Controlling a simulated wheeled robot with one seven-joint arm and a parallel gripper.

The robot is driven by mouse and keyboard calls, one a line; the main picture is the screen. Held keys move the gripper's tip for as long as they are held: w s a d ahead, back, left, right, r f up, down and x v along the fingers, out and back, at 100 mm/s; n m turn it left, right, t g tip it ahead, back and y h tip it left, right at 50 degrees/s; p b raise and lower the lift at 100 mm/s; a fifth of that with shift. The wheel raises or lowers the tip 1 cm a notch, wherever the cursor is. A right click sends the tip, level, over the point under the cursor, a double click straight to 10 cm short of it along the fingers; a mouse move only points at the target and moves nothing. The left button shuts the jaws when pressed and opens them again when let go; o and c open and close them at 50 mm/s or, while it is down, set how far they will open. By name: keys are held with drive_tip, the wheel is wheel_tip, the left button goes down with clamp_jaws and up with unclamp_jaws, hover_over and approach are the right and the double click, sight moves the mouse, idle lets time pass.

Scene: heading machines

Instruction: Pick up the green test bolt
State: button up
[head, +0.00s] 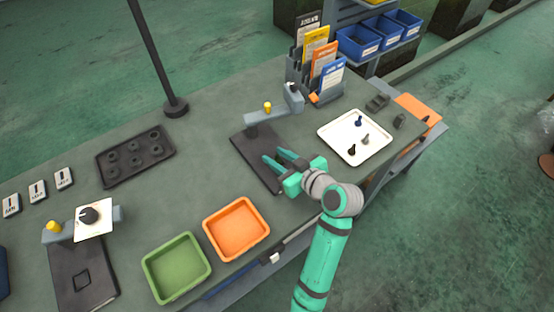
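A white tray (376,150) lies on the bench at the right. In it stand three small bolts: a blue one (358,121), a grey one (366,139) and a black one (351,149). I cannot make out a green bolt in the head view. My gripper (275,156) is teal, with its fingers spread apart and nothing seen between them. It is over the dark base plate (247,151) of a bench fixture, left of the tray and apart from it.
A grey fixture arm with a yellow knob (267,106) stands just beyond my gripper. A card rack (302,72) is behind it. Orange (265,237) and green (208,263) bins are at the front. A dark tray with recesses (112,178) lies left. Bare bench separates them.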

sight(270, 155)
drive_tip(key=shift+w+d+x, duration=0.15)
drive_tip(key=shift+x, duration=1)
drive_tip(key=shift+w+d+x, duration=0.1)
drive_tip(key=shift+x, duration=1.1)
